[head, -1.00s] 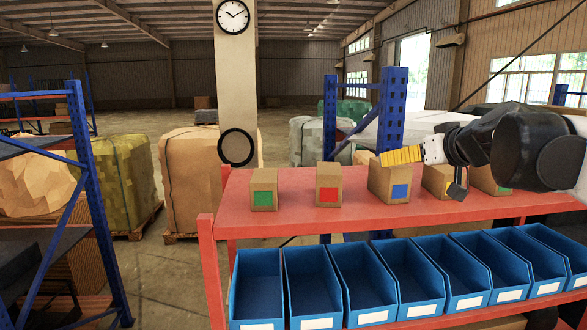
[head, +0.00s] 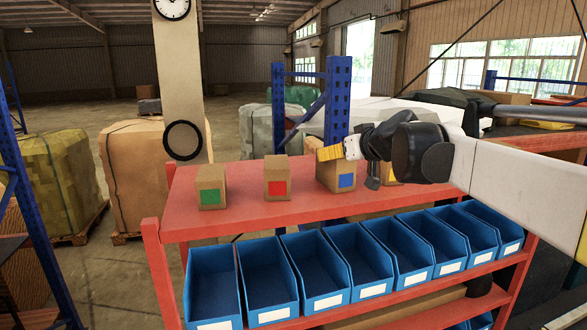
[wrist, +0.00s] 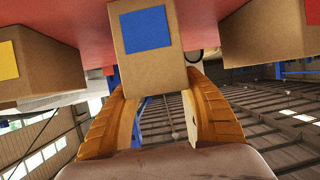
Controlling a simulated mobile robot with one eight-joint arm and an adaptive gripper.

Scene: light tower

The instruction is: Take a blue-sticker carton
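The blue-sticker carton (head: 336,180) is brown and stands upright on the red shelf top (head: 240,215), third in the row from the left. My gripper (head: 330,153) is at the carton's upper end, with a yellow finger showing there. In the wrist view the blue-sticker carton (wrist: 150,60) lies ahead, between the two yellow fingers of my gripper (wrist: 160,100). The fingers are spread, one at each side of the carton's near end. The fingertips are partly hidden behind it, so contact cannot be made out.
A green-sticker carton (head: 211,187) and a red-sticker carton (head: 277,178) stand to the left. A yellow-sticker carton (wrist: 35,60) is close by, partly hidden by my arm in the head view. Blue bins (head: 265,275) line the shelf below.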

